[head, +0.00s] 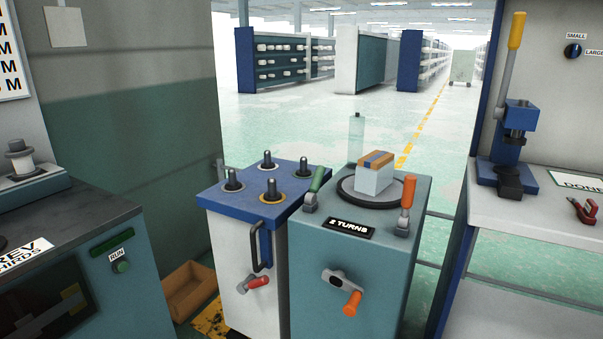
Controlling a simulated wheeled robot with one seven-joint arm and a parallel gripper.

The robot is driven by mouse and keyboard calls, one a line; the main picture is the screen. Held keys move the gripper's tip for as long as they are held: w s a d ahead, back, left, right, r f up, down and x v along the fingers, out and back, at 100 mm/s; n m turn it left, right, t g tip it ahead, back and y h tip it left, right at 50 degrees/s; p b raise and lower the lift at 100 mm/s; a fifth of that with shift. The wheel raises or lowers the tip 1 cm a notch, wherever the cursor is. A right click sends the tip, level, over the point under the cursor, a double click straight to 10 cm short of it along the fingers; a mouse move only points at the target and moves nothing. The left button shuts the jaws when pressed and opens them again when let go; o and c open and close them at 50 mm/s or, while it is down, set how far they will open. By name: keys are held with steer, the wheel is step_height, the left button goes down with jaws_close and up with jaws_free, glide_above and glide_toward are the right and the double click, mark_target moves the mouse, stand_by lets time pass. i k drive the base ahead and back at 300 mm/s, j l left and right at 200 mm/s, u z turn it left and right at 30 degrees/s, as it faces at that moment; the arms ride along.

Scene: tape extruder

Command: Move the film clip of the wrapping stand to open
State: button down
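The wrapping stand (385,280) is a teal cabinet in the middle of the head view. Its round dark turntable (392,200) carries a box (373,178) with a brown and blue top. A lever with a green grip (317,184) stands tilted at the left of the top. A lever with an orange grip (408,192) stands nearly upright at the right. I cannot tell which lever is the film clip. A pale translucent upright roll (356,137) stands behind the box. A crank with an orange knob (352,303) is on the front. My gripper is not in view.
A white cart with a blue top (215,196) and several dark posts adjoins the stand's left side. A bench with a lever press (515,150) and red pliers (583,211) is at right. A machine with a RUN button (121,266) is at left. An orange-brown bin (190,288) lies on the floor.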

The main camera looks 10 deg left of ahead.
mark_target(311, 197)
steer(key=i+j+z, duration=0.15)
steer(key=j, duration=0.65)
steer(key=i+j+z, duration=0.2)
steer(key=j, duration=0.6)
steer(key=j+z, duration=0.15)
steer(key=j, duration=0.65)
